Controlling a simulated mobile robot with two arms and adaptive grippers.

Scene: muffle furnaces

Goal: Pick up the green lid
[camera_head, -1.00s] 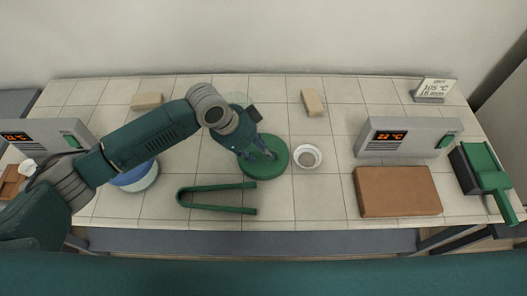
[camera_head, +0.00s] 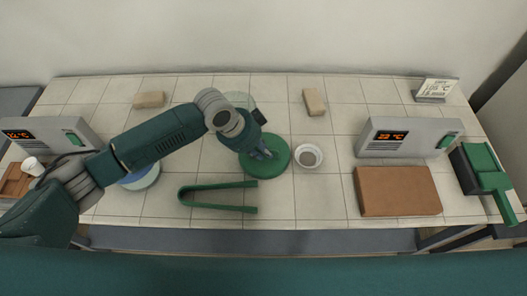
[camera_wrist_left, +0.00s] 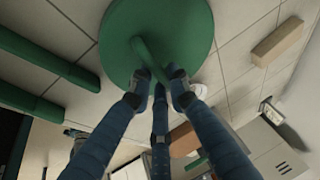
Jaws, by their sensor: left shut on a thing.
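The green round lid (camera_head: 268,170) lies on the tiled table, just left of the small white bowl. My left gripper (camera_head: 261,154) reaches down over it from above. In the left wrist view the lid (camera_wrist_left: 155,20) has a raised bar handle (camera_wrist_left: 148,60). The fingers of my left gripper (camera_wrist_left: 160,84) are closed around the end of that handle. In the head view the handle is mostly hidden by the gripper. I cannot see a gap between lid and table. My right gripper is in no view.
Green tongs (camera_head: 218,208) lie in front of the lid. The white bowl (camera_head: 308,157) stands close on its right. A brown board (camera_head: 397,191) and a furnace (camera_head: 408,137) stand farther right. A blue-white round object (camera_head: 142,180) is partly under my arm. Two tan blocks (camera_head: 314,102) lie at the back.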

